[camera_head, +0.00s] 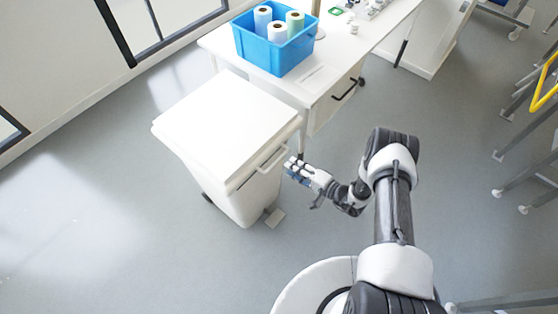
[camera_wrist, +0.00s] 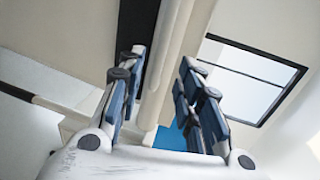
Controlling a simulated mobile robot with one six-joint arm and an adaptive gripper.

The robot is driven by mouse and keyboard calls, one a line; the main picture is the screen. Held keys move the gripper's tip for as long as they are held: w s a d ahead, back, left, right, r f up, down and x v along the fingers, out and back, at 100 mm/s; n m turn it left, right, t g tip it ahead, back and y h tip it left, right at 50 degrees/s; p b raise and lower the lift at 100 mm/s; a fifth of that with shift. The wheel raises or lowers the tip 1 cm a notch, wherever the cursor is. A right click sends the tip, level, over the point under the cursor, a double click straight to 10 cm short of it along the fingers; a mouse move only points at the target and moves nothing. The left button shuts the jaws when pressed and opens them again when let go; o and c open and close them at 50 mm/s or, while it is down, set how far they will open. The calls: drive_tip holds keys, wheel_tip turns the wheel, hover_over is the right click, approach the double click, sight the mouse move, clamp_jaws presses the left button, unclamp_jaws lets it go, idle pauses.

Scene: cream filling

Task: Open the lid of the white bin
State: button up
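The white bin (camera_head: 230,185) stands on the floor at the left of the head view. Its flat lid (camera_head: 225,115) is closed. A pale bar handle (camera_head: 273,157) sticks out from the lid's right-hand edge. My gripper (camera_head: 291,168) is right beside this handle, at about its height. In the wrist view my gripper (camera_wrist: 160,80) has its two blue-and-grey fingers apart. A pale bar (camera_wrist: 169,60), which looks like the handle, runs between them in the picture. I cannot tell whether either finger touches it.
A white table (camera_head: 335,60) stands behind the bin, close to it, with a drawer below. A blue crate (camera_head: 275,57) with paper rolls sits on it. The grey floor (camera_head: 110,230) left and front of the bin is clear. Metal-legged furniture stands at the right.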

sight(279, 158)
drive_tip(key=b+x, duration=0.1)
drive_tip(key=x, duration=0.7)
drive_tip(key=shift+w, duration=0.1)
drive_tip(key=shift+c, duration=0.2)
clamp_jaws()
idle(0.3)
